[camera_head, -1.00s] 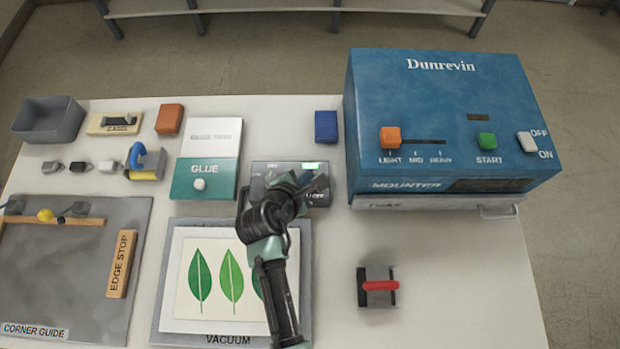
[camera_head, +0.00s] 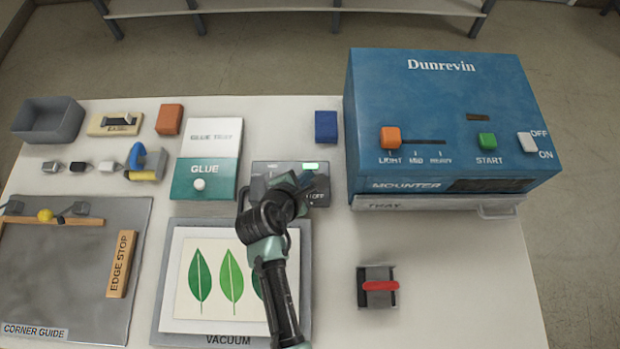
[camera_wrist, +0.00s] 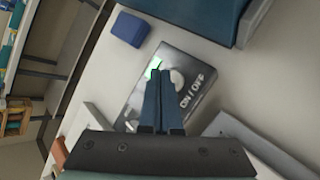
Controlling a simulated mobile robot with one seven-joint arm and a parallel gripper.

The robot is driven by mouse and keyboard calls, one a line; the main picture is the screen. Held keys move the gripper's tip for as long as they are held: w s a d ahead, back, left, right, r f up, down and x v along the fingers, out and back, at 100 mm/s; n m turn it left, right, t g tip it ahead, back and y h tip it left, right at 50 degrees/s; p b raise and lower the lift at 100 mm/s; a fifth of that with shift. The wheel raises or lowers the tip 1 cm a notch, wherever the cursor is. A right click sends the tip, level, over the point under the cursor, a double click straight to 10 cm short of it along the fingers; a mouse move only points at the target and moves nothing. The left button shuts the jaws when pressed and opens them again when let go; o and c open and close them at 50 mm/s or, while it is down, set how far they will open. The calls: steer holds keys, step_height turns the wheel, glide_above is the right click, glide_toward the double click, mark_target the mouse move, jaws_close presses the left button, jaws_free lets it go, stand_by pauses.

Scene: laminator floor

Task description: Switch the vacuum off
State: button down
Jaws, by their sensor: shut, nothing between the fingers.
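The vacuum's dark switch box (camera_head: 263,169) stands just behind the grey vacuum board (camera_head: 157,325). A green light (camera_head: 311,166) is lit on it. In the wrist view the switch box (camera_wrist: 192,62) bears the label ON / OFF and a pale round knob or button (camera_wrist: 177,78). My gripper (camera_wrist: 160,73) is shut and empty, its fingertips over the box beside the round control. I cannot tell whether they touch it. In the head view my arm hides part of the box. A print with green leaves (camera_head: 232,274) lies on the vacuum board.
The blue mounter (camera_head: 440,120) with its tray stands to the right. A blue block (camera_head: 326,126) sits behind the switch box. The glue tray (camera_head: 207,178) is to the left. A grey block with a red handle (camera_head: 378,287) stands at front right, with bare table around it.

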steer(key=shift+f, duration=0.1)
stand_by(0.5)
steer(key=shift+f, duration=0.4)
steer(key=shift+f+b, duration=0.3)
stand_by(0.4)
steer(key=shift+r, duration=0.1)
steer(key=shift+r+p, duration=0.7)
steer(key=shift+p, duration=0.3)
step_height(320, 180, up, 6)
steer(key=p, duration=0.6)
steer(key=shift+p, duration=0.3)
